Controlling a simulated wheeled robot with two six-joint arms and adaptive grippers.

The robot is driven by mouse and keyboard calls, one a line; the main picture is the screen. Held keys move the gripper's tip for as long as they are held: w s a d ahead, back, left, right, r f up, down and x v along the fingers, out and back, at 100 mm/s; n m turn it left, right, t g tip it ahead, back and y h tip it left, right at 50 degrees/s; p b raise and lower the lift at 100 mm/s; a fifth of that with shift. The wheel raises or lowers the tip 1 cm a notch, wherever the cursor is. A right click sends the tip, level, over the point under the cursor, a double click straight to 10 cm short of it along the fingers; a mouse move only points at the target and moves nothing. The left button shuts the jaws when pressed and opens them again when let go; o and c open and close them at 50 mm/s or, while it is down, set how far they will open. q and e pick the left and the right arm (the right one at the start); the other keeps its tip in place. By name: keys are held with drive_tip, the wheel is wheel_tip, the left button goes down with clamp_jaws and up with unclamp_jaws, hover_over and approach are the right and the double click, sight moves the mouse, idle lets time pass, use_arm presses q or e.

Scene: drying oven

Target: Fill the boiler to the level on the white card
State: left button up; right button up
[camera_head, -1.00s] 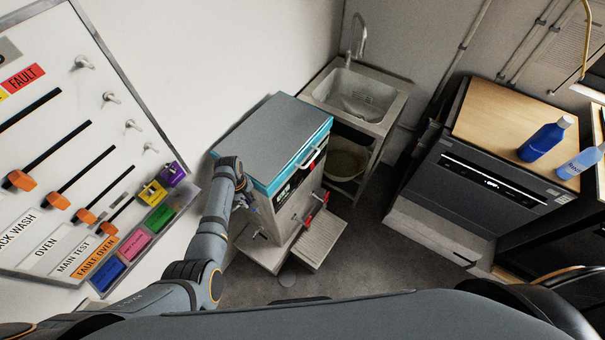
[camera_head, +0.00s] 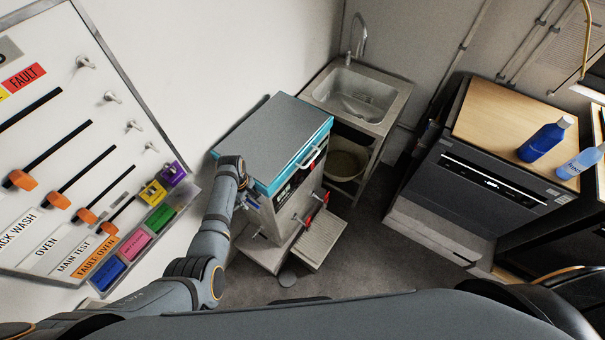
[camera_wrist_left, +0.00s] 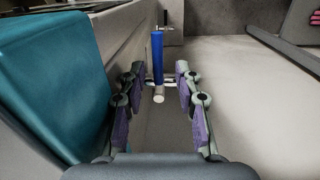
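The boiler (camera_head: 262,140) is a boxy unit with a grey lid and a teal rim, standing on the floor at the centre of the head view. Red-handled taps (camera_head: 318,203) are on its front, above a ribbed tray (camera_head: 322,238). My left gripper (camera_head: 248,201) is beside the boiler's left side, just below the teal rim. In the left wrist view it (camera_wrist_left: 157,85) is open, with a blue lever (camera_wrist_left: 157,54) ahead between its purple-padded fingers, apart from both. I cannot make out the white card or a water level. My right gripper is not in view.
A sink (camera_head: 359,94) with a tap stands behind the boiler, with a bucket (camera_head: 346,160) below. A control panel (camera_head: 75,140) with orange sliders is at left. Blue bottles (camera_head: 544,140) stand on the wooden top (camera_head: 490,110) at right. The floor right of the boiler is clear.

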use_arm(q)
drive_tip(key=shift+w+r, duration=0.1)
drive_tip(key=shift+r, duration=0.05)
drive_tip(key=shift+r, duration=0.35)
wheel_tip(320, 180, up, 11)
drive_tip(key=shift+s+a, duration=0.2)
drive_tip(key=shift+s, duration=0.15)
drive_tip(key=shift+s+a, duration=0.1)
